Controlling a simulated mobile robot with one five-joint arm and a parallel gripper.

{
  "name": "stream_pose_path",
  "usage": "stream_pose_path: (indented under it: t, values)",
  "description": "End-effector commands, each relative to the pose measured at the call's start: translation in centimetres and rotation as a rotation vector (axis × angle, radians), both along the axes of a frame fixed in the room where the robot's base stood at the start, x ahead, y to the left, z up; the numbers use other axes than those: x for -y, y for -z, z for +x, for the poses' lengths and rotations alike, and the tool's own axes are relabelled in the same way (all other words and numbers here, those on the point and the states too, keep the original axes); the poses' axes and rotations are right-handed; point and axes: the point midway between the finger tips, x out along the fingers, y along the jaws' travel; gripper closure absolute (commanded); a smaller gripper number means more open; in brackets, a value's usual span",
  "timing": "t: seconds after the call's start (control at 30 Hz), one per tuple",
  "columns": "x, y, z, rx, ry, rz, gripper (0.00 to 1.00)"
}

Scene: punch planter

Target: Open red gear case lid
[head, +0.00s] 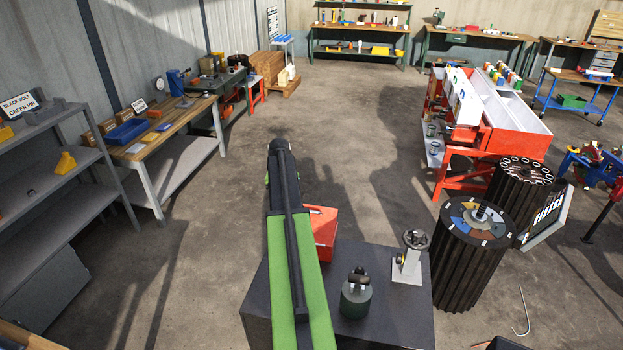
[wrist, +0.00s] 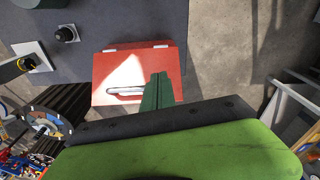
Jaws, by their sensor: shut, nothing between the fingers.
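The red gear case (wrist: 138,58) sits on a dark grey block, and its lid looks shut. A pale bar-shaped handle (wrist: 126,91) lies along one edge of the lid, and two light hinge-like tabs show on the opposite edge. In the head view the case (head: 323,236) is partly hidden behind my green arm. My gripper (wrist: 159,78) shows in the wrist view as dark green fingers, closed together and empty. The fingers overlap the case in that view, just right of the handle; I cannot tell whether they touch it.
The dark grey block (head: 385,325) also bears a dark green round fixture (head: 356,303) and a pale stand with a round top (head: 408,262). A black ribbed drum (head: 465,275) stands to the right. Open concrete floor (head: 330,130) lies beyond.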

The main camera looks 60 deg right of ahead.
Motion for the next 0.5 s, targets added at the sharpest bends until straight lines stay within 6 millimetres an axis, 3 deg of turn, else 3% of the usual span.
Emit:
stream_pose_path:
  t: [0.03, 0.1, 0.17, 0.27, 0.5]
  values:
    - [3.7, -2.8, -2.0, 0.003, 0.06, -0.003, 1.0]
    - [6.6, -3.7, -4.4, 0.006, 0.118, -0.008, 1.0]
    - [8.1, -4.0, -5.7, 0.008, 0.148, -0.011, 1.0]
    - [8.9, -3.9, -6.6, 0.01, 0.168, -0.012, 1.0]
    - [8.9, -2.7, -6.6, 0.01, 0.167, -0.012, 1.0]
